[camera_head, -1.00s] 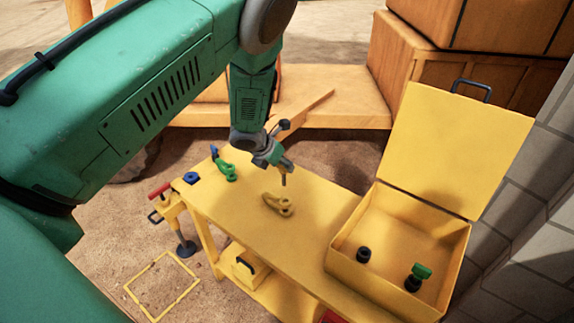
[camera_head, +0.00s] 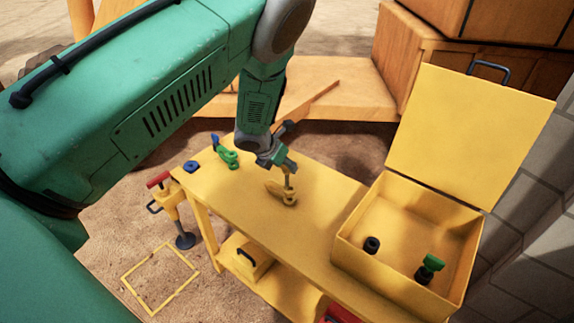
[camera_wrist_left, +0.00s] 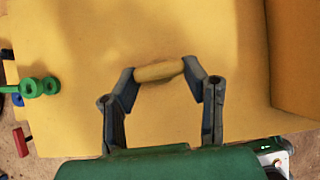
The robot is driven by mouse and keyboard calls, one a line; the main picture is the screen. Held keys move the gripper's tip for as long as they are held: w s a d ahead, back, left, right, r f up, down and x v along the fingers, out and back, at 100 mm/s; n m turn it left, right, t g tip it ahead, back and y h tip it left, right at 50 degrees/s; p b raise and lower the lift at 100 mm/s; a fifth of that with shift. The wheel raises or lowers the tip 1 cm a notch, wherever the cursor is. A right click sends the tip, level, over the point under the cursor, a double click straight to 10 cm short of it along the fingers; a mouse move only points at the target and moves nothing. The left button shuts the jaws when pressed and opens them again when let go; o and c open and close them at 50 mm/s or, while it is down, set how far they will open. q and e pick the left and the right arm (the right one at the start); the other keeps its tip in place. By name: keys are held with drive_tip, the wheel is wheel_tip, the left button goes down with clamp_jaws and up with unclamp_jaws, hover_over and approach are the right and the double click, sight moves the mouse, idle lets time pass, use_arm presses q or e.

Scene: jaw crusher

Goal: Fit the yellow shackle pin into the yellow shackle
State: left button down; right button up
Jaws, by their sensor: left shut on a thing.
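The yellow shackle (camera_head: 274,187) lies on the yellow table in the head view. My left gripper (camera_head: 284,163) is right above its right end. The gripper is shut on the yellow shackle pin (camera_head: 289,182), which points down, and its lower end meets the shackle's right end in the picture. I cannot tell whether the pin is inside the shackle's holes. In the left wrist view a yellow bar, the pin's top (camera_wrist_left: 158,71), sits between both fingertips. I cannot make out the shackle there. My right gripper is not in view.
A green shackle (camera_head: 228,156) and a blue ring (camera_head: 192,166) lie at the table's left end. An open yellow box (camera_head: 400,285) with dark and green parts stands on the right. A red-handled yellow stand (camera_head: 168,197) is beside the table.

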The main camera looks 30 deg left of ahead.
use_arm(q)
drive_tip(key=shift+d, duration=0.1)
drive_tip(key=shift+d+r, duration=0.2)
drive_tip(key=shift+d, duration=0.3)
drive_tip(key=shift+a+f, duration=0.15)
drive_tip(key=shift+a, duration=0.1)
drive_tip(key=shift+d+r+b, duration=0.2)
drive_tip(key=shift+d+b, duration=0.1)
drive_tip(key=shift+d, duration=0.4)
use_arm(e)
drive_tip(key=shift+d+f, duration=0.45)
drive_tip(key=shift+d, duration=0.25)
